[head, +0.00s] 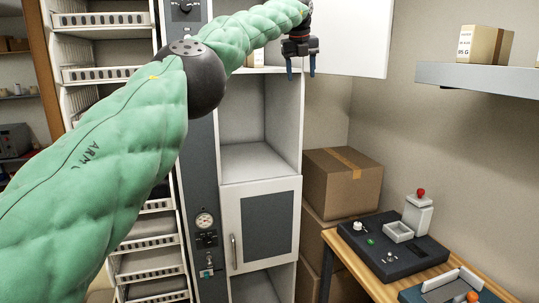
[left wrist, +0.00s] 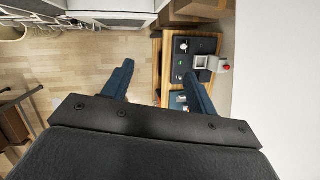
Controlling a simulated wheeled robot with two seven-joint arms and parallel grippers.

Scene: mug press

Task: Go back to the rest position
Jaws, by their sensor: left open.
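My left gripper (head: 301,68) hangs fingers-down in the head view, high in front of the tall cabinet (head: 261,128) and beside its open upper door. Its two blue fingers are apart and nothing is between them. The fingers also show in the left wrist view (left wrist: 152,90), with wooden floor and the table's edge below them. My green left arm reaches in from the left and covers part of the shelving. My right gripper is in neither view.
An open white door (head: 350,35) stands right of the gripper. A dark press unit (head: 390,245) with a red knob sits on the wooden table (head: 345,258). Cardboard boxes (head: 341,185) stand behind it. A wall shelf (head: 475,75) holds a small box. Tray shelving (head: 150,265) is at left.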

